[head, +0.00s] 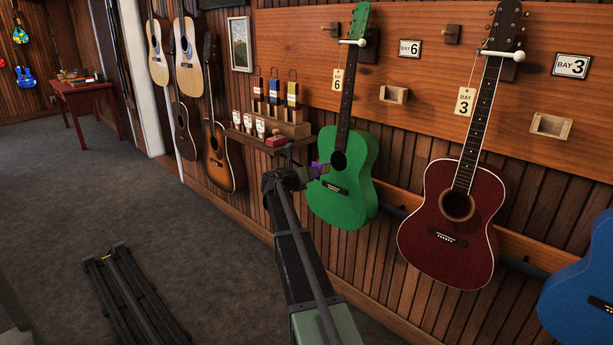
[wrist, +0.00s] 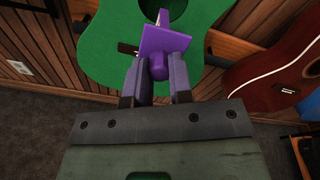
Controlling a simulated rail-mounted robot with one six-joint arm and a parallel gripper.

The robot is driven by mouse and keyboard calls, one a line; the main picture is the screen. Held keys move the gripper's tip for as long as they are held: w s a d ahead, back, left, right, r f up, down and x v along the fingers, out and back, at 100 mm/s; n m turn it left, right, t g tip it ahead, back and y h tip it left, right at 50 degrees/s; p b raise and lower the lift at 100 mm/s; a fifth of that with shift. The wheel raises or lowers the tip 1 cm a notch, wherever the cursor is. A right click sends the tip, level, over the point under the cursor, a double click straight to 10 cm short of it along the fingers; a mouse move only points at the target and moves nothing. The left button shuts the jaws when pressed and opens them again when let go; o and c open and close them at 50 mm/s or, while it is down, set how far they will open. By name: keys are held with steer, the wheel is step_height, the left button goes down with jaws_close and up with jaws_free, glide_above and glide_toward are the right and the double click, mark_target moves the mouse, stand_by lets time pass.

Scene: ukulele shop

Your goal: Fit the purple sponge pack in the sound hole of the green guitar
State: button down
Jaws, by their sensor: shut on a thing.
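The green guitar (head: 343,180) hangs on the wall at bay 6, and its body (wrist: 108,42) fills the top of the wrist view. Its dark sound hole (head: 339,160) shows in the head view; in the wrist view the sound hole (wrist: 176,8) is partly hidden behind the pack. My gripper (head: 312,172) is in front of the guitar's body. In the wrist view my gripper (wrist: 158,75) is shut on the lower stem of the purple sponge pack (wrist: 165,42), whose flat plate stands in front of the guitar's face. I cannot tell whether it touches the guitar.
A dark red guitar (head: 452,225) hangs to the right at bay 3, and a blue guitar (head: 585,285) is at the far right. A shelf (head: 285,128) with several coloured packs and cups is left of the green guitar. The carpet at left is mostly open.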

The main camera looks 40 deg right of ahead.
mark_target(320, 170)
steer(key=b+x, duration=0.1)
steer(key=x, duration=1)
stand_by(0.8)
stand_by(0.3)
steer(key=shift+c, duration=2.3)
jaws_free()
steer(key=shift+a, duration=0.1)
steer(key=shift+v, duration=2.9)
